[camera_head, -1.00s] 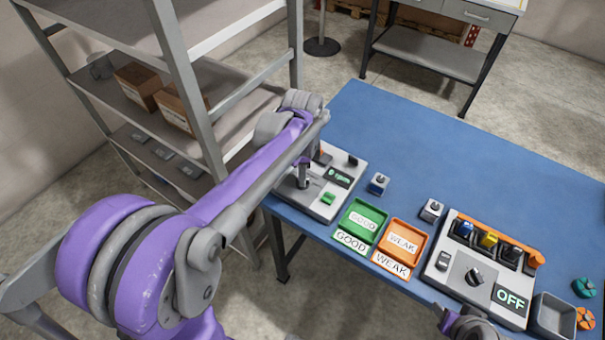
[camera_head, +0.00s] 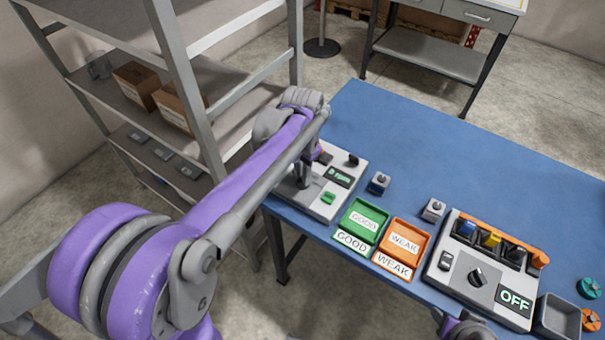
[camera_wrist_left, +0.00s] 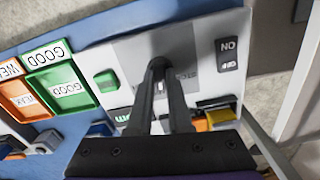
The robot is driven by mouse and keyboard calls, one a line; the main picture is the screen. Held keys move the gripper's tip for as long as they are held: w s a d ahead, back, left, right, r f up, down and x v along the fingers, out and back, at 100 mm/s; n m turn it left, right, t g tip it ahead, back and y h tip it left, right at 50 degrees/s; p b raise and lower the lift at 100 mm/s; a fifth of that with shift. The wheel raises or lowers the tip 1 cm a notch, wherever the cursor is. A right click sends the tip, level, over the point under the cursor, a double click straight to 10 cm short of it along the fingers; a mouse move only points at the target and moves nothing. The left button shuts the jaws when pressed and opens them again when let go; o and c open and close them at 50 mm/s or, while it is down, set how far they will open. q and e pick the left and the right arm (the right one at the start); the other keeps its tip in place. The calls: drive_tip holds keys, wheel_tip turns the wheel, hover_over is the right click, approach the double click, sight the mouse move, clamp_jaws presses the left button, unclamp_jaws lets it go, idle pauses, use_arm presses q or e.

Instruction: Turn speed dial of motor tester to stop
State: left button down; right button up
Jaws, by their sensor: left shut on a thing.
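A light grey box tester (camera_head: 349,188) stands at the table's left end, with a small green-lit display (camera_head: 338,176) and a green button (camera_head: 328,197). My left gripper (camera_head: 303,182) reaches down onto its grey dial panel. In the left wrist view, the fingers (camera_wrist_left: 160,68) close on the dark speed dial, which they mostly hide. Small lettering beside the dial is too blurred to read. The green button (camera_wrist_left: 106,80) and a dark rocker switch (camera_wrist_left: 232,54) flank the panel. Part of my right gripper (camera_head: 462,328) shows at the bottom edge; its fingertips are hidden.
A green GOOD tray (camera_head: 381,216) and an orange WEAK tray (camera_head: 423,233) sit right of the tester. Another grey box (camera_head: 437,268) has a dial and a display (camera_head: 514,299) reading OFF. A shelf rack (camera_head: 215,150) stands close on the left. The table's back is clear.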

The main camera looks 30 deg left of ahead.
use_arm(q)
drive_tip(key=n, duration=1.3)
drive_tip(key=shift+n+b, duration=0.3)
drive_tip(key=shift+b, duration=0.1)
idle(0.3)
drive_tip(key=c, duration=0.8)
unclamp_jaws()
drive_tip(key=shift+c, duration=0.2)
wheel_tip(320, 180, up, 11)
drive_tip(key=shift+p, duration=0.35)
drive_tip(key=shift+f, duration=0.1)
